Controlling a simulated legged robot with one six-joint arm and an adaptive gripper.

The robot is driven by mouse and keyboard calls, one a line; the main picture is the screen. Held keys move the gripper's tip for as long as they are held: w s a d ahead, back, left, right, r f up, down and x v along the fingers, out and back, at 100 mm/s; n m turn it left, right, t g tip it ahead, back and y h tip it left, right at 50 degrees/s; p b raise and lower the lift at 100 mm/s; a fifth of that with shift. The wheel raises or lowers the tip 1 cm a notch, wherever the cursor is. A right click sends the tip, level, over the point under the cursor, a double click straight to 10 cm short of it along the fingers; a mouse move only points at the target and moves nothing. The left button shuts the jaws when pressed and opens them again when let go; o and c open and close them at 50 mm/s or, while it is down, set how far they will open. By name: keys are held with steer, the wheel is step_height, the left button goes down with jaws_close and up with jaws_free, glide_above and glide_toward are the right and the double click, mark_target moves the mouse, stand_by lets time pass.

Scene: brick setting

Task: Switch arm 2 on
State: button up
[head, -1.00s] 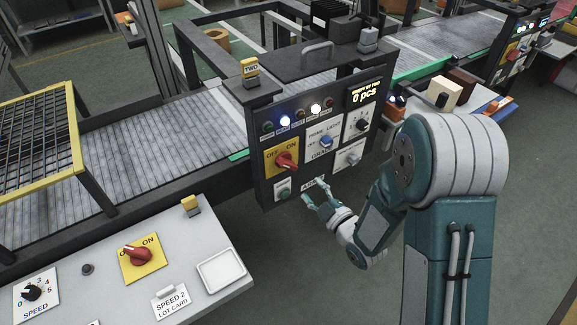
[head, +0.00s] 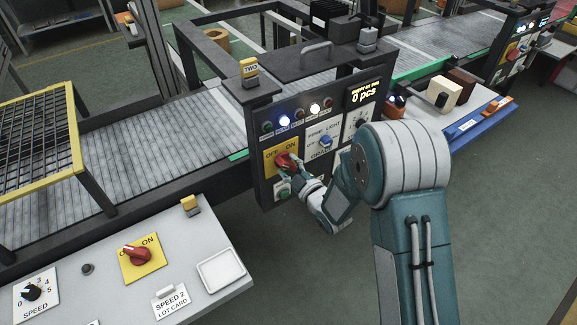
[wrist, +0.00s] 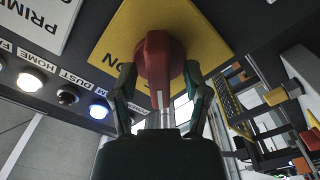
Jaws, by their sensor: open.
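The control panel (head: 262,190) with a yellow "TWO" tag (head: 249,69) carries a red rotary switch (head: 283,160) on a yellow OFF/ON plate (head: 269,157). In the head view my gripper (head: 295,167) is at this switch, partly covering it and the plate's lower right. In the wrist view the red switch (wrist: 158,60) lies between my two open fingers (wrist: 161,75), one on each side. The white-marked end of its handle points down toward my palm there. I cannot tell whether the fingers touch it.
The panel also has lamps (head: 284,121), a blue selector (head: 325,141), a green button (head: 282,189) and a counter reading 0 pcs (head: 365,92). A second red switch (head: 137,253) sits on the grey desk (head: 205,295) at front left. Open floor lies right of the panel.

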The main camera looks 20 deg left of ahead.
jaws_close()
steer(key=shift+m, duration=0.4)
steer(key=m, duration=0.3)
steer(key=shift+m, duration=0.4)
steer(key=m, duration=0.4)
steer(key=shift+m, duration=0.3)
steer(key=m, duration=0.4)
steer(key=shift+m, duration=2.2)
steer(key=shift+d+m, duration=0.1)
steer(key=shift+m, duration=0.2)
